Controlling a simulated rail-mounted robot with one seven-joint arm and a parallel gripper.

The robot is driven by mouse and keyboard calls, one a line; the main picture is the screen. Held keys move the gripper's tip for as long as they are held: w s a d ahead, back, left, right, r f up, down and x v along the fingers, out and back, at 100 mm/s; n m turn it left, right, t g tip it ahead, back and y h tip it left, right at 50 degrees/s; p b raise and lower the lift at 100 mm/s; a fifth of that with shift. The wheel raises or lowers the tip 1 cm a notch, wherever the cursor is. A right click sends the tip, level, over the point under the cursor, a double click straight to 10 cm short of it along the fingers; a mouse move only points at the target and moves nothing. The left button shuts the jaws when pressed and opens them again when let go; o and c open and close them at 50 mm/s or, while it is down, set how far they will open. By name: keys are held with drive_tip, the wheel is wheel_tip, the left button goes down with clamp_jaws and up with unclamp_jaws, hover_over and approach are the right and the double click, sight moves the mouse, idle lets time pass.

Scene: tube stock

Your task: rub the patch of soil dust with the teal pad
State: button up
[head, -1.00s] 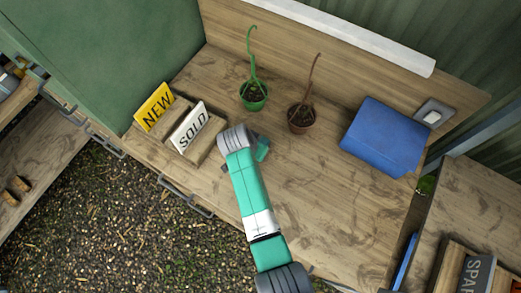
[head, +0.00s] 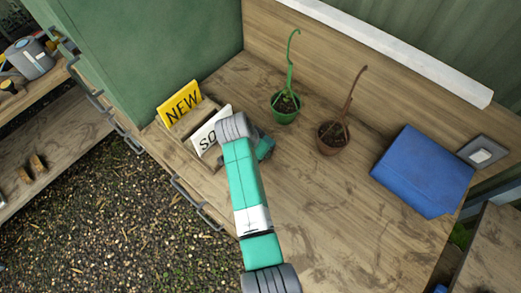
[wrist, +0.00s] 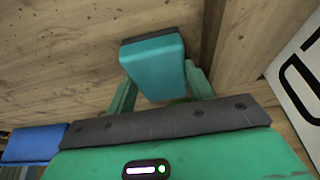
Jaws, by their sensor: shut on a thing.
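The teal pad (wrist: 155,65), a small block with a dark edge along its far side, is between the two green fingers of my gripper (wrist: 160,88) in the wrist view. The fingers are shut on it. In the head view my gripper (head: 263,148) is over the bench, right of the SOLD sign and in front of the green pot, partly hidden by my arm. I cannot tell whether the pad touches the wood. The bench top has brownish streaks and blotches; I cannot tell a patch of soil dust from the grain.
A NEW sign (head: 181,103) and a SOLD sign (head: 208,131) stand in wooden holders close left of my gripper. A green pot (head: 285,113) and a brown pot (head: 332,142) hold plants. A blue folded item (head: 423,172) lies right. The front right bench is clear.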

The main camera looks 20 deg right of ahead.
drive_tip(key=s+p, duration=0.1)
drive_tip(key=s+d+p, duration=0.1)
drive_tip(key=s, duration=0.1)
drive_tip(key=shift+s+d+r+p, duration=0.15)
drive_tip(key=shift+d+p, duration=0.1)
drive_tip(key=shift+p, duration=0.15)
drive_tip(key=s+d+p, duration=0.1)
drive_tip(key=s+p, duration=0.1)
drive_tip(key=s+d+p, duration=0.1)
drive_tip(key=s+p, duration=0.1)
drive_tip(key=s, duration=0.1)
drive_tip(key=s+d+p, duration=0.1)
drive_tip(key=s+p, duration=0.1)
drive_tip(key=shift+s+d, duration=0.2)
drive_tip(key=shift+d, duration=0.05)
wheel_tip(320, 180, up, 3)
drive_tip(key=shift+f+p, duration=0.1)
drive_tip(key=shift+p, duration=0.85)
wheel_tip(320, 180, up, 5)
drive_tip(key=p, duration=0.4)
drive_tip(key=shift+p, duration=0.4)
